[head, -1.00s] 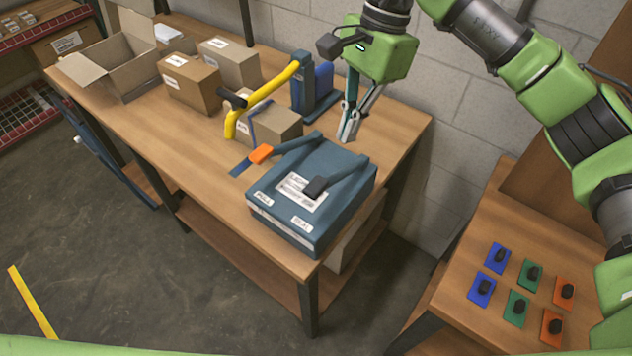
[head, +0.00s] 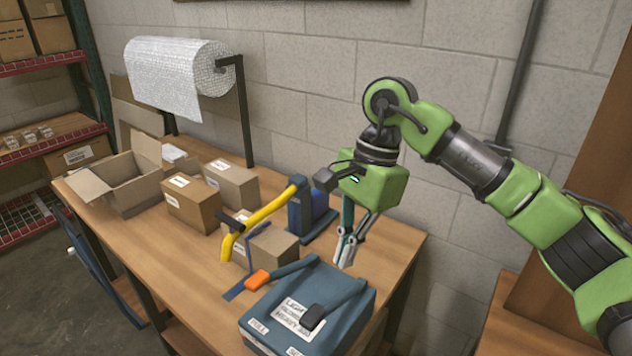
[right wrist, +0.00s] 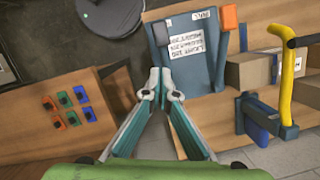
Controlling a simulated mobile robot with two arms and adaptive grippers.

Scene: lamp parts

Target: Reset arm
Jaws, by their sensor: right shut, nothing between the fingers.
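My right gripper (head: 347,252) hangs from the green right arm (head: 450,160), pointing down above the back right part of the wooden table. Its fingers are shut and empty, and they also show in the right wrist view (right wrist: 160,85). A blue machine (head: 310,308) with white labels, an orange-tipped arm and a black-tipped arm sits just in front of it in the head view. A blue stand with a yellow arm (head: 255,220) is to the gripper's left. My left gripper does not show in either view.
Closed cardboard boxes (head: 191,203) and an open box (head: 125,188) stand on the table's left. A roll of bubble wrap (head: 180,72) hangs behind. A block wall (head: 330,90) rises behind my arm.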

